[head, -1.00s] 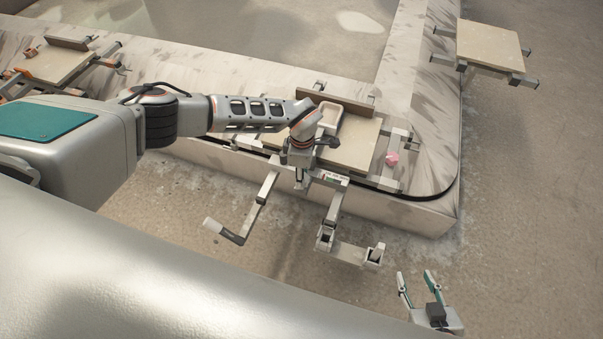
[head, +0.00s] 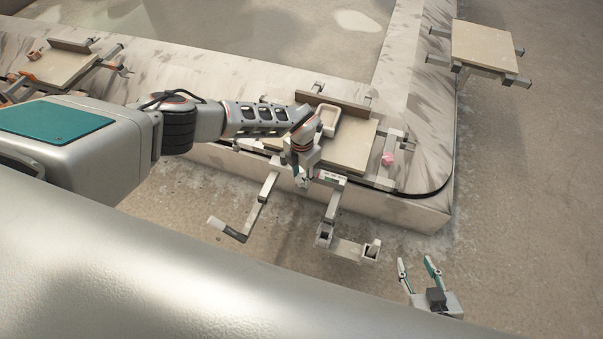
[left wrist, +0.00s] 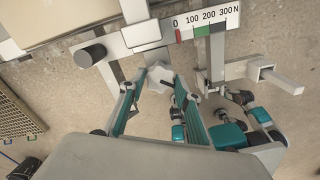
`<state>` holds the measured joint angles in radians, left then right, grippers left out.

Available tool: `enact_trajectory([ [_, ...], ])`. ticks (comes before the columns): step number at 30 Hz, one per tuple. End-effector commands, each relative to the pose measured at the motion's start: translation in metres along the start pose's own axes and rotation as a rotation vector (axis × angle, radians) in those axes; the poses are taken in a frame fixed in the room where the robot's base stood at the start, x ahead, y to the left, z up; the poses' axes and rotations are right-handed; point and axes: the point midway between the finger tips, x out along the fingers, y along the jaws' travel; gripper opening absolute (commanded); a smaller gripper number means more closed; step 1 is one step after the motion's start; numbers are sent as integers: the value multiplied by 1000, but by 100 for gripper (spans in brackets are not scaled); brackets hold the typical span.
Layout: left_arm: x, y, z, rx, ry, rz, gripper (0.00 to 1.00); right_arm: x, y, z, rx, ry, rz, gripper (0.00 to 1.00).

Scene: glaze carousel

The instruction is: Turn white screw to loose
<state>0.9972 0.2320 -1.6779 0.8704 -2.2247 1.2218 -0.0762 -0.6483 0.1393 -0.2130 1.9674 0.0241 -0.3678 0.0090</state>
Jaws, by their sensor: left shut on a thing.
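The white screw (left wrist: 156,79) shows in the left wrist view as a pale lobed knob below the clamp's bar. My left gripper (left wrist: 153,92) has its two teal-padded fingers on either side of the knob and is shut on it. In the head view the left gripper (head: 303,182) points down at the clamp, and the screw is hidden. A force scale (left wrist: 205,20) marked 0 to 300 N, with red and green bands, sits beside the screw. My right gripper (head: 420,272) is open and empty, low at the right of the head view, apart from the clamp.
A pink knob (head: 388,158) is at the right.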

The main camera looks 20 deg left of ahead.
Motion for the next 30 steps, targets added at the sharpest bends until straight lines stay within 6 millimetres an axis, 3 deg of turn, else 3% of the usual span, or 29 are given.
enact_trajectory([
  [15,-1,-2,0,-453,0,-1,11,-12,3,-16,-1,-5,1,40],
  [30,0,-2,1,-655,-1,-2,11,-16,4,-24,-1,-3,1,40],
])
